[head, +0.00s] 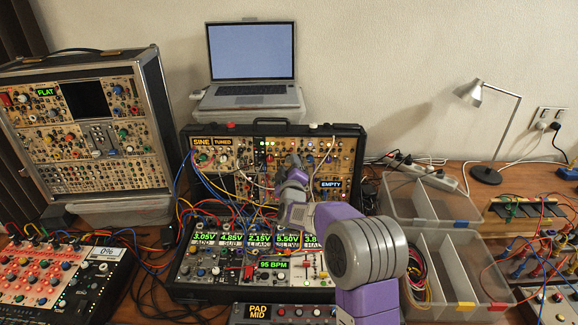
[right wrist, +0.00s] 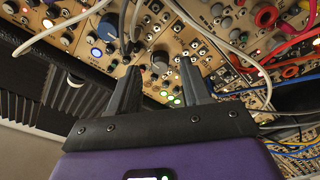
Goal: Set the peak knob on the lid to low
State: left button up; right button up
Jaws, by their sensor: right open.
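The lid (head: 345,160) of the open black case stands upright at the back of the table, full of gold panels, knobs and cables. It carries displays reading SINE, TUNED and EMPTY. My right gripper (head: 294,163) is in front of the lid's middle, with its arm coming from the lower right. In the right wrist view the gripper (right wrist: 157,58) is open, with a grey knob (right wrist: 160,62) between its fingertips. I cannot see whether the fingers touch it. No label is readable, so I cannot tell whether it is the peak knob or where it points.
Patch cables (right wrist: 218,45) cross the panel close to the fingers. The case's lower half (head: 210,291) shows voltage displays and 95 BPM. A laptop (head: 251,62) stands behind the lid. Clear bins (head: 455,235) are at right, a second case (head: 147,110) at left.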

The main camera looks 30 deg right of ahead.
jog(key=shift+x, duration=0.8)
grip_shut()
